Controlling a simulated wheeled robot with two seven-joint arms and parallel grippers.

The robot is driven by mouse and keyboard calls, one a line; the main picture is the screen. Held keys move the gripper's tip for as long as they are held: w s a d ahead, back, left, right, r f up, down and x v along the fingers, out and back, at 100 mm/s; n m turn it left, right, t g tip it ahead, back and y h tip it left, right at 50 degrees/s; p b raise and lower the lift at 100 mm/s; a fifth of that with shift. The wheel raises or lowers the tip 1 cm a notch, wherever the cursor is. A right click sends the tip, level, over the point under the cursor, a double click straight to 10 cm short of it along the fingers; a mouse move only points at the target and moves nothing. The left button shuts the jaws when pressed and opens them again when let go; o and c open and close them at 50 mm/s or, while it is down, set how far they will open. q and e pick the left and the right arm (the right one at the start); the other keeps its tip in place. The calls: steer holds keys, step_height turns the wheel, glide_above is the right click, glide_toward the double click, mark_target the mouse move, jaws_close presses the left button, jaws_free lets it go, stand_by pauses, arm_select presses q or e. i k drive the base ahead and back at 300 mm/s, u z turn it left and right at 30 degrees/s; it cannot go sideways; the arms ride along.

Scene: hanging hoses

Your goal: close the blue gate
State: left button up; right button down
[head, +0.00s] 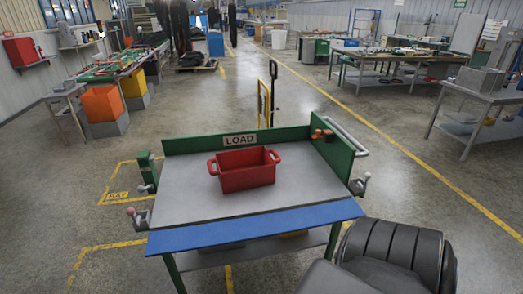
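The blue gate (255,228) is a long flat panel along the near edge of the grey-topped load table (190,192). It lies folded down and outward, not standing up like the green side walls. A red two-handled crate (246,170) sits on the tabletop behind it, clear of the gate. A lever with a pink knob (131,211) is at the table's near left corner; a lever with a grey knob (367,176) is on the right side. Neither of my grippers shows in the head view.
Green walls (290,134) with a LOAD sign edge the table's back and right. A small orange item (322,135) is by the back right corner. A metal rail (347,134) sticks out right. A black ribbed shape (395,252) fills the lower right.

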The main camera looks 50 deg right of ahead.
mark_target(270, 226)
steer(key=u, duration=0.05)
steer(key=i, duration=0.65)
steer(key=z, duration=0.85)
steer(key=i, duration=0.45)
steer(key=z, duration=0.5)
